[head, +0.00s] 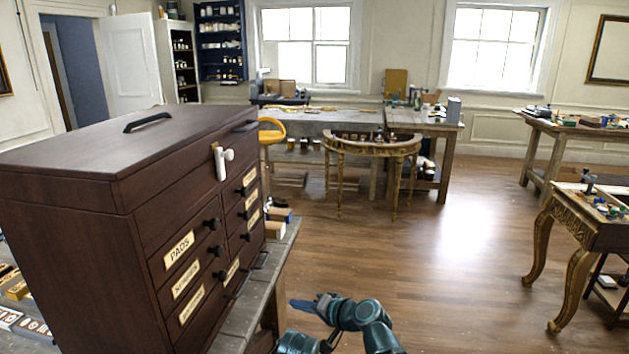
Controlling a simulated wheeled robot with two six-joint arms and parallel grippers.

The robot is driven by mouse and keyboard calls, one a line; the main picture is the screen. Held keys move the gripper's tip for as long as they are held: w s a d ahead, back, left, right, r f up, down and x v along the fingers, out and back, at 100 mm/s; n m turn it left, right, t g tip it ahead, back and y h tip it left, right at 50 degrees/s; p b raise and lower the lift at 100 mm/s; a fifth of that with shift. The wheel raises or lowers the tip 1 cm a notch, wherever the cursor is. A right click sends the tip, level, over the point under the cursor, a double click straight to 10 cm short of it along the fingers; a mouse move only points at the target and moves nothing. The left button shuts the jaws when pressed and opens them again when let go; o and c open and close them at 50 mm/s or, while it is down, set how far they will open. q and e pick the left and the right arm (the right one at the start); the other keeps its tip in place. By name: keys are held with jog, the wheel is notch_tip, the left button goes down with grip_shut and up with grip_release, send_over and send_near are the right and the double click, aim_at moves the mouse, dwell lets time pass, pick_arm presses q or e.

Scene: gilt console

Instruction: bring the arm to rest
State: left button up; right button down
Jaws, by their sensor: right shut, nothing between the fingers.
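My right gripper (304,304) shows at the bottom middle of the head view, with its dark teal arm coming up from the bottom edge. Its bluish fingers point left, toward the bench edge, and are shut with nothing held. It is apart from the dark wooden chest (65,255) and seems to be over the floor beside the bench. My left gripper is out of view.
The chest, with labelled drawers and a white latch (222,162), stands on a grey bench (238,330) at left. A gilt console (372,146) stands mid-room; a gilt-legged table (570,235) is at right. The wooden floor (450,275) between is clear.

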jog(key=s+d+f+n+g+h, duration=0.2)
jog(key=s+d+f+g+h, duration=0.4)
jog(key=d, duration=0.5)
jog(key=s+d+f+n+g+h, duration=0.15)
jog(key=s+d+f+h, duration=0.25)
jog(key=s+d+f, duration=0.45)
jog(key=s+a+r+n+g+h+p, duration=0.1)
jog(key=s+a+r+n, duration=0.1)
jog(key=s+a, duration=0.4)
jog(key=a+n, duration=0.1)
jog(key=a, duration=0.1)
jog(key=shift+a+r, duration=0.2)
jog(key=shift+a, duration=0.2)
jog(key=shift+s+n, duration=0.1)
jog(key=shift+n, duration=0.15)
